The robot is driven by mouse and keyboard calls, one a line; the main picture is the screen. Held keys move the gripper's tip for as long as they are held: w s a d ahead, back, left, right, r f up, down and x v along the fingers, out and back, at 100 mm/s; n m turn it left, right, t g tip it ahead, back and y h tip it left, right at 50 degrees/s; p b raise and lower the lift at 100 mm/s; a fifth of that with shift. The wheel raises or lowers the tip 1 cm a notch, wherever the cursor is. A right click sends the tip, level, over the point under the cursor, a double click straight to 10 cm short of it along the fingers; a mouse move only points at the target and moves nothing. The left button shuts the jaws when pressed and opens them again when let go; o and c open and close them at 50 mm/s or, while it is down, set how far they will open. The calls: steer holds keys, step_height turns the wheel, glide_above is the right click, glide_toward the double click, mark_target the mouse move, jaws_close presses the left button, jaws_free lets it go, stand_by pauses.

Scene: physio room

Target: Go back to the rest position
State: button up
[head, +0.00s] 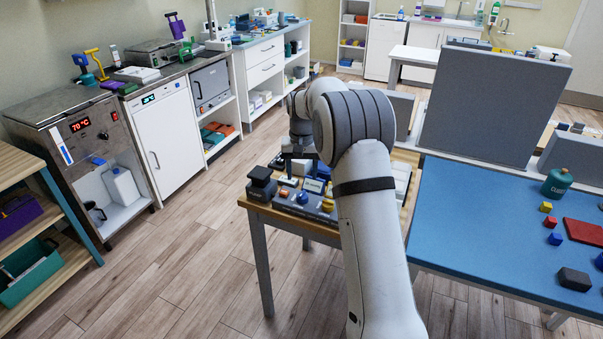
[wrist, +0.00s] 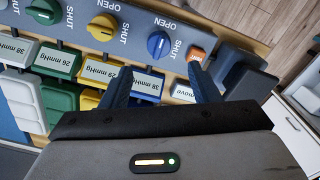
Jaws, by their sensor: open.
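My gripper (wrist: 162,88) is open in the wrist view, with two dark blue fingers apart and nothing seen held between them. It hangs over a panel (wrist: 105,48) with knobs and labelled blocks. In the head view my arm reaches forward over the wooden table (head: 258,213), and the gripper is low over the panel's left part, partly hidden by the arm.
The panel has a blue knob (wrist: 159,44) and a yellow knob (wrist: 103,27). A dark block (head: 262,177) stands at the table's left corner. A blue treatment table (head: 480,225) with a grey upright board (head: 495,100) is on the right. The wood floor at left is clear.

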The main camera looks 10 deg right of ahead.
steer(key=s+r+n+t, duration=0.1)
steer(key=s+r, duration=0.4)
steer(key=s, duration=0.4)
steer(key=s+r, duration=0.6)
steer(key=s, duration=0.3)
steer(key=s+f+n+t, duration=0.1)
steer(key=s+f, duration=0.1)
steer(key=s, duration=1.9)
steer(key=shift+a+f+n+t, duration=0.3)
steer(key=shift+a+f, duration=0.1)
steer(key=shift+c, duration=0.3)
